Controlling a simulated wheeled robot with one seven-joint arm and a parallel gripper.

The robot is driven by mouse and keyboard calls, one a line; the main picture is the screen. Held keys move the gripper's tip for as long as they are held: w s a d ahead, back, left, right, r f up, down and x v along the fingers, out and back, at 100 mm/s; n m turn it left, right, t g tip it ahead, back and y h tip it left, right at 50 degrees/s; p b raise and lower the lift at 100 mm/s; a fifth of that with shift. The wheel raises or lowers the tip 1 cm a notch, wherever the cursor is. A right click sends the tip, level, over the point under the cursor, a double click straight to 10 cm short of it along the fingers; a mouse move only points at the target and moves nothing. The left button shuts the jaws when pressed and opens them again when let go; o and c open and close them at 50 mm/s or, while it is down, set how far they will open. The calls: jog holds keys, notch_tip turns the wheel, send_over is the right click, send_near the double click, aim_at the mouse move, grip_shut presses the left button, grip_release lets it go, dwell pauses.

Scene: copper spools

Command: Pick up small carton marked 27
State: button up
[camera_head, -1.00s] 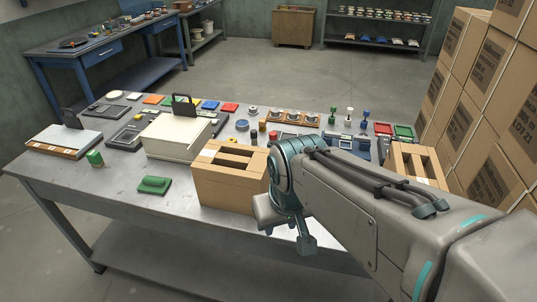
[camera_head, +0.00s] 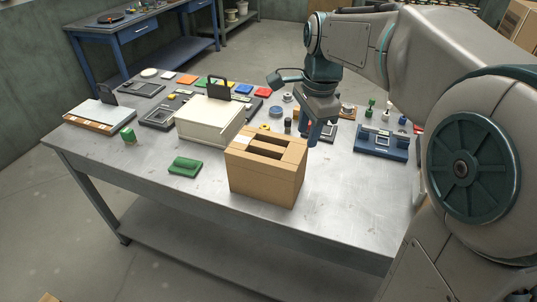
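An open-topped brown carton (camera_head: 265,175) with dividing slats stands upright at the front of the steel table (camera_head: 215,200). I can read no number on it, so I cannot tell whether it is the one marked 27. My gripper (camera_head: 313,137) points down above the table, behind and to the right of this carton and apart from it. The gripper is seen small and from the side, so its opening is unclear. My arm covers the table's right end, where any second carton is hidden.
A cream box (camera_head: 208,118) stands left of the carton. A green block (camera_head: 185,166) lies in front of it. A blue fixture (camera_head: 383,142) sits to the right. The table's front right surface is clear. A blue workbench (camera_head: 135,35) stands behind.

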aim_at(267, 146)
jog(key=w+a+m, duration=0.7)
jog(key=w+a, duration=0.1)
jog(key=shift+m+g+h, duration=0.4)
jog(key=shift+m+g, duration=0.1)
jog(key=shift+m, duration=0.1)
jog(key=f, duration=0.7)
jog(key=shift+a+f, duration=0.2)
jog(key=shift+f, duration=0.2)
jog(key=shift+w+a+f, duration=0.15)
jog(key=shift+w+f, duration=0.05)
jog(key=shift+f, duration=1.15)
jog(key=shift+w+a+f, duration=0.1)
jog(key=shift+w+f, duration=0.05)
jog(key=shift+f, duration=1.2)
grip_shut()
jog(key=shift+r+p, duration=0.15)
jog(key=shift+p, duration=0.15)
